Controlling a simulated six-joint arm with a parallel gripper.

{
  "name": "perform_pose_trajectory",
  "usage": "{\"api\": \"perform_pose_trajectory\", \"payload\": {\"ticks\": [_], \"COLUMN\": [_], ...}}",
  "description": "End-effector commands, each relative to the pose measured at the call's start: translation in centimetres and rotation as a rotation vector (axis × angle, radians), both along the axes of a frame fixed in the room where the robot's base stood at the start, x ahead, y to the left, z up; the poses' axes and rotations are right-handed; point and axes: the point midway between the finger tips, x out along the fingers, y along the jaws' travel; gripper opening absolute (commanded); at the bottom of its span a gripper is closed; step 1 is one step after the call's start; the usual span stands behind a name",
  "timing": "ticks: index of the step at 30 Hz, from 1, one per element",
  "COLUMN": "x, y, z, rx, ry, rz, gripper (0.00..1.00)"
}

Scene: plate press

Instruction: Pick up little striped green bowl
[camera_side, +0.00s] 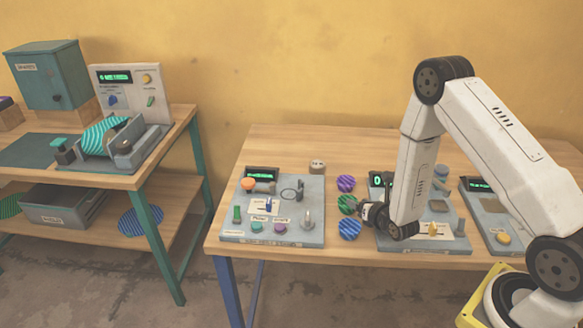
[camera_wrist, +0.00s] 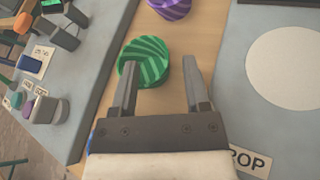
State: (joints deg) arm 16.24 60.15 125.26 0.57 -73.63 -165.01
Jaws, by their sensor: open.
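The little striped green bowl (camera_wrist: 146,60) sits on the wooden table between two grey panels. In the wrist view it lies just ahead of my gripper (camera_wrist: 162,72), nearer the left finger. The fingers are spread apart with nothing held between them.
A purple striped bowl (camera_side: 346,183) lies behind the green one and a blue striped bowl (camera_side: 349,229) in front. A control panel (camera_side: 232,222) with knobs stands to the left. A second panel (camera_side: 440,244) lies under my arm. A press (camera_side: 125,145) stands on the left table.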

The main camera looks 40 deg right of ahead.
Motion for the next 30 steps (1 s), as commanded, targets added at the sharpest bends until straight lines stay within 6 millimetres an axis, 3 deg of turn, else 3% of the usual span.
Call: {"api": "perform_pose_trajectory", "payload": {"ticks": [19, 20, 25, 30], "x": [0.63, 0.63, 0.63, 0.6], "y": [-0.2, -0.2, -0.2, -0.18], "z": [-0.29, -0.28, -0.29, -0.33], "rx": [0.0, 0.0, 0.0, 0.0], "ry": [0.001, 0.001, 0.001, 0.002], "rz": [0.0, 0.0, 0.0, 0.0], "gripper": [0.6, 0.54, 0.0, 0.0]}}
